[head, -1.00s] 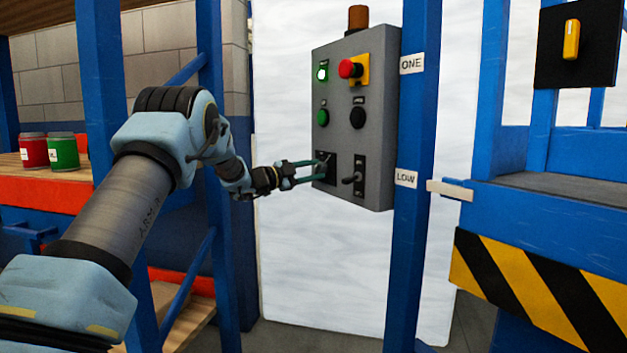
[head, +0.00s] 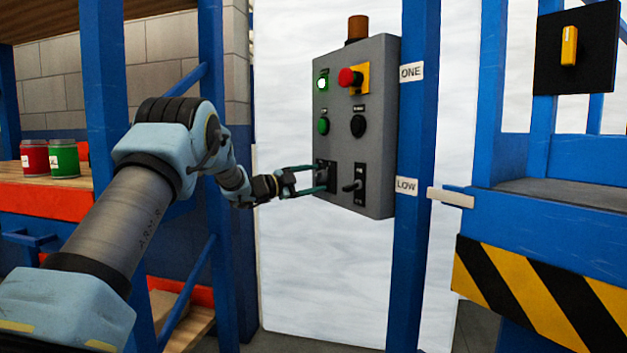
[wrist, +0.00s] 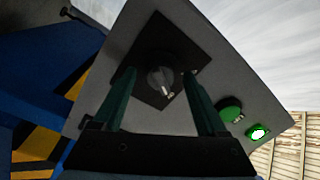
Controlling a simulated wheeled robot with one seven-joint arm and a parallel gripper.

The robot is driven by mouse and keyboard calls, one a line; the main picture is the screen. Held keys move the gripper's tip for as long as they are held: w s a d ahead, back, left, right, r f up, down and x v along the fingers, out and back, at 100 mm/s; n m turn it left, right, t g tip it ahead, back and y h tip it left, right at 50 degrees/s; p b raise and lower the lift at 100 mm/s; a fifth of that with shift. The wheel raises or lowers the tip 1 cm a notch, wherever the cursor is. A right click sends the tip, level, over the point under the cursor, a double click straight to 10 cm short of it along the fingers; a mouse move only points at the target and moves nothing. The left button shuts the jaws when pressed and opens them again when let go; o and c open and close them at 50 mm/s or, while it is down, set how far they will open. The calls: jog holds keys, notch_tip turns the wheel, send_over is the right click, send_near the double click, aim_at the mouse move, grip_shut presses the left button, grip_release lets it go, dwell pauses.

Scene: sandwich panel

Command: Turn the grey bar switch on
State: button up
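The grey bar switch (wrist: 160,80) is a small grey knob with a bar on a black square plate, low on the left of the grey panel. In the head view its plate (head: 325,172) is partly covered by my fingers. My gripper (head: 320,178) is at this plate, reaching in from the left. In the wrist view its two green fingers (wrist: 158,86) are spread, one on each side of the knob, with a gap to it on both sides. Whether the fingertips touch the plate I cannot tell.
The panel (head: 380,120) also carries a lit green lamp (head: 322,83), a green button (head: 323,125), a red button (head: 348,77), a black knob (head: 358,126) and a toggle switch (head: 353,186). A blue post (head: 413,250) stands right of it. A yellow-handled switch (head: 569,46) is far right.

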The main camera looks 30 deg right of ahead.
jog(key=a, duration=1)
jog(key=shift+s+a+f+b, duration=0.35)
jog(key=shift+s, duration=0.05)
